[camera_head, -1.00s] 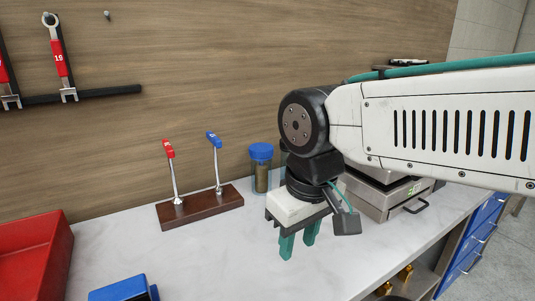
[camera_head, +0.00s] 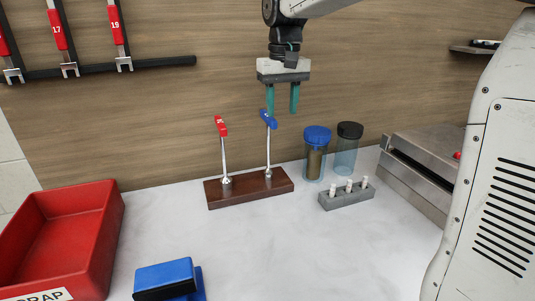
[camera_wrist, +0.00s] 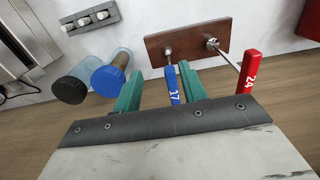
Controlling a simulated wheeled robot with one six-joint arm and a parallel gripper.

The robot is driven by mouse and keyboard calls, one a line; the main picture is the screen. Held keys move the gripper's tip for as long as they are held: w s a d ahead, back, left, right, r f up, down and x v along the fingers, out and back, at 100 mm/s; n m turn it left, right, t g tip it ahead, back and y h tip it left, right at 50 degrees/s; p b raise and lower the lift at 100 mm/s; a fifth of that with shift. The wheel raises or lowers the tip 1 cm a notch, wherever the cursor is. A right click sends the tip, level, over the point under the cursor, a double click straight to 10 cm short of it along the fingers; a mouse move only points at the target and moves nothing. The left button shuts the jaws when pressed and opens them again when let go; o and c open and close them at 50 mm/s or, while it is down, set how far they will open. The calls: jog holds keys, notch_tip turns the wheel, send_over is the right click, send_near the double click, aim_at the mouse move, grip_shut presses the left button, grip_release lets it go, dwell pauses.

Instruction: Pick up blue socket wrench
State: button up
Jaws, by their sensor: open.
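The blue socket wrench (camera_head: 268,150) stands upright in a dark wooden stand (camera_head: 240,196), its blue handle on top. In the wrist view its blue handle, marked 17 (camera_wrist: 173,88), shows between my two green fingers. My gripper (camera_head: 282,110) points down, open, with its fingertips at about the height of the blue handle. I cannot tell if either finger touches it. A red-handled socket wrench (camera_head: 224,150) stands to its left in the same stand; its handle reads 24 in the wrist view (camera_wrist: 246,80).
A blue-lidded jar (camera_head: 316,155) and a black-lidded jar (camera_head: 346,150) stand to the right, behind a grey holder with white pieces (camera_head: 346,196). A red bin (camera_head: 65,240) and a blue object (camera_head: 167,279) are at left front. Wrenches hang on the wall (camera_head: 62,40). The middle counter is clear.

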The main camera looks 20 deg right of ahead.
send_over(268, 149)
jog(key=shift+s+d+f, duration=0.1)
jog(key=shift+d+f, duration=0.15)
jog(key=shift+f, duration=0.45)
jog(key=shift+w+f, duration=0.2)
jog(key=shift+f, duration=0.05)
notch_tip(268, 149, down, 8)
jog(key=shift+w+r, duration=0.15)
jog(key=shift+r, duration=0.1)
jog(key=shift+a, duration=0.1)
grip_shut()
